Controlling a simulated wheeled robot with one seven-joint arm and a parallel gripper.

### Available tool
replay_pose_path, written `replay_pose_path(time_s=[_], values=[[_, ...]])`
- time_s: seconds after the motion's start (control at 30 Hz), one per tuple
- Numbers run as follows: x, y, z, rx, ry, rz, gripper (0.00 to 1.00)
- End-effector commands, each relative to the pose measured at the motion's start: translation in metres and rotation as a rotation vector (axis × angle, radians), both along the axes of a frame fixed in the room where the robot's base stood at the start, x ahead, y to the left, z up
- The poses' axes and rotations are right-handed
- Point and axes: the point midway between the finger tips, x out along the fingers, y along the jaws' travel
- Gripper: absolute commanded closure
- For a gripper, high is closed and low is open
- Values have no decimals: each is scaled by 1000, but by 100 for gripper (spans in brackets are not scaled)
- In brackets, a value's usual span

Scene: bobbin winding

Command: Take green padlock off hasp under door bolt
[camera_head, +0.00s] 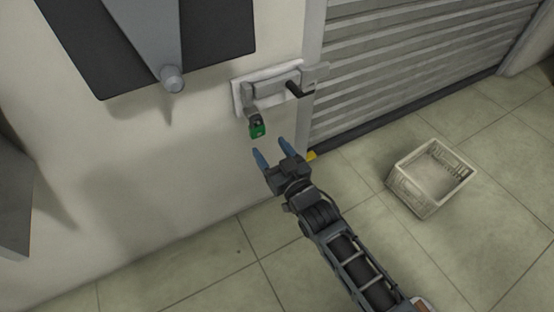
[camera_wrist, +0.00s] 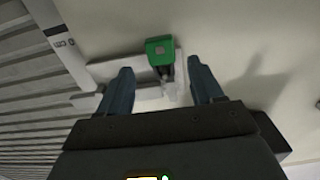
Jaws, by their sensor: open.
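The green padlock (camera_head: 257,130) hangs on the hasp (camera_head: 251,112) under the door bolt (camera_head: 285,88), on the pale wall beside the shutter. In the wrist view the green padlock (camera_wrist: 160,50) shows beyond the fingertips, roughly between them in the picture. The bolt plate (camera_wrist: 105,72) shows there behind and to the left. My gripper (camera_head: 269,154) is open and empty, just below and slightly right of the padlock, with a gap to it. Its two blue fingers (camera_wrist: 158,80) are spread. The padlock's shackle is too small to make out.
A slatted grey shutter (camera_head: 400,65) fills the right side. A pale crate (camera_head: 407,190) stands on the tiled floor at the right. A dark panel with a grey wedge and round knob (camera_head: 173,78) is on the wall at upper left. The wall below the padlock is bare.

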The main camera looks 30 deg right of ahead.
Motion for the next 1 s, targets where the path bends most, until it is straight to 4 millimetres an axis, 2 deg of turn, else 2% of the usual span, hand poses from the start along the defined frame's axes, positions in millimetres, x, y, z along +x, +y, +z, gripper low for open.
replay_pose_path(time_s=[0.3,0.5,0.97,1.0], values=[[38,0,-3,2,-2,0,34],[54,0,-3,1,-2,-1,34],[60,0,0,0,1,0,34],[60,0,-1,0,1,0,37]])
